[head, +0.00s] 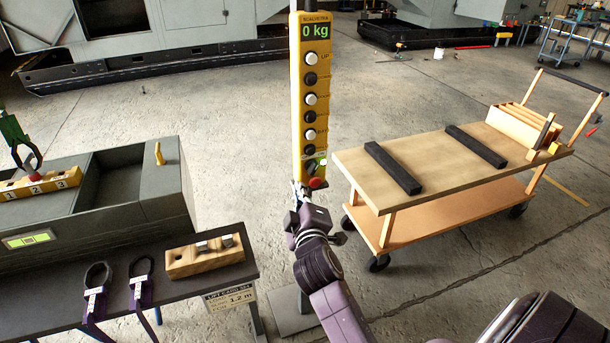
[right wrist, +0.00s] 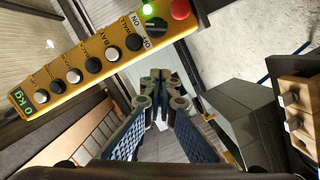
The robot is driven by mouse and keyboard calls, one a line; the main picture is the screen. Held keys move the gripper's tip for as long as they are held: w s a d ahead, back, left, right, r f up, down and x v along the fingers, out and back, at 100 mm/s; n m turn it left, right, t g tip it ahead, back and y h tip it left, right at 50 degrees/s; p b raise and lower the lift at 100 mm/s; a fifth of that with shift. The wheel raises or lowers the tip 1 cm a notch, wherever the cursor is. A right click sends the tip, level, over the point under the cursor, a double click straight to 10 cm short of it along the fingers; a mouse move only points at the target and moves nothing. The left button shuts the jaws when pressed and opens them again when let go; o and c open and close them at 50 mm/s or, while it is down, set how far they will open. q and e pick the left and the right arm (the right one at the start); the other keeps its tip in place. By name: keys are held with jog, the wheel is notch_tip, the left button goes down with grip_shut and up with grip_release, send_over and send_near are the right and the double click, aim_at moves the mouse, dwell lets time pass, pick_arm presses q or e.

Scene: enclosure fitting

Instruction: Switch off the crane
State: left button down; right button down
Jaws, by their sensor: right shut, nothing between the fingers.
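The yellow crane pendant (head: 308,90) hangs upright in the middle of the head view. Its display reads 0 kg above a column of white and black buttons. Near its lower end are a lit green lamp (head: 323,162) and a red button (head: 316,183). In the right wrist view the pendant (right wrist: 72,88) runs diagonally, with a black knob (right wrist: 157,26) marked ON and OFF beside the red button (right wrist: 180,9). My right gripper (right wrist: 160,75) is shut and empty, close to the pendant's lower end. In the head view it partly overlaps that end; contact cannot be told. My left gripper is not in view.
A wooden cart (head: 435,175) with two black bars stands at right. A green clamp-like tool (head: 14,135) is at the far left. Open floor lies behind.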

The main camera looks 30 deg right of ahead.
aim_at(313, 168)
jog(key=w+d+p, duration=0.1)
jog(key=w+d, duration=0.1)
jog(key=w+d+f+p, duration=0.1)
jog(key=w+d, duration=0.1)
jog(key=w, duration=0.1)
jog(key=w+d+f+p, duration=0.1)
jog(key=w+d, duration=0.1)
jog(key=w, duration=0.1)
jog(key=shift+w+d+f, duration=0.15)
jog(key=shift+d+f, duration=0.1)
jog(key=shift+d, duration=0.05)
jog(key=shift+s+d+f, duration=0.2)
jog(key=shift+d+f, duration=0.1)
jog(key=shift+d, duration=0.25)
jog(key=shift+a, duration=0.1)
jog(key=shift+f, duration=0.1)
jog(key=shift+n, duration=0.3)
jog(key=shift+f+n+b, duration=0.2)
jog(key=shift+n+b, duration=0.2)
jog(key=shift+b, duration=0.3)
